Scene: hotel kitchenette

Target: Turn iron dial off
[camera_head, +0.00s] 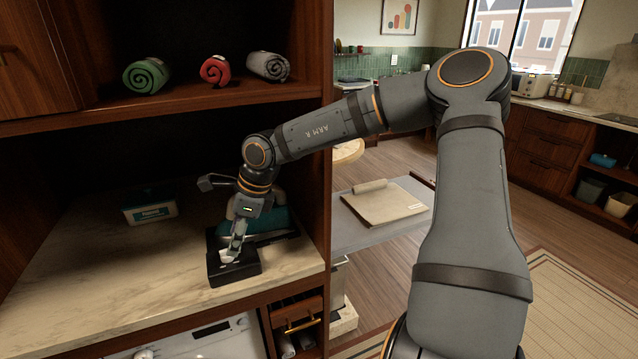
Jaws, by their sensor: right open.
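The iron (272,218), with a teal body, is on the marble counter inside the wooden cabinet, mostly behind my right gripper. A black base (238,277) lies at its front, with a small light part on top that may be the dial. My right gripper (233,252) points down over this base with its fingertips at or just above the light part. It is open and holds nothing I can see. I cannot tell whether the fingertips touch the dial. My left gripper is not in view.
Rolled towels, green (146,76), red (215,70) and grey (268,66), lie on the shelf above. A teal and white box (149,206) stands at the left on the counter. The cabinet's side wall (317,150) rises close to my right arm. The front left counter is clear.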

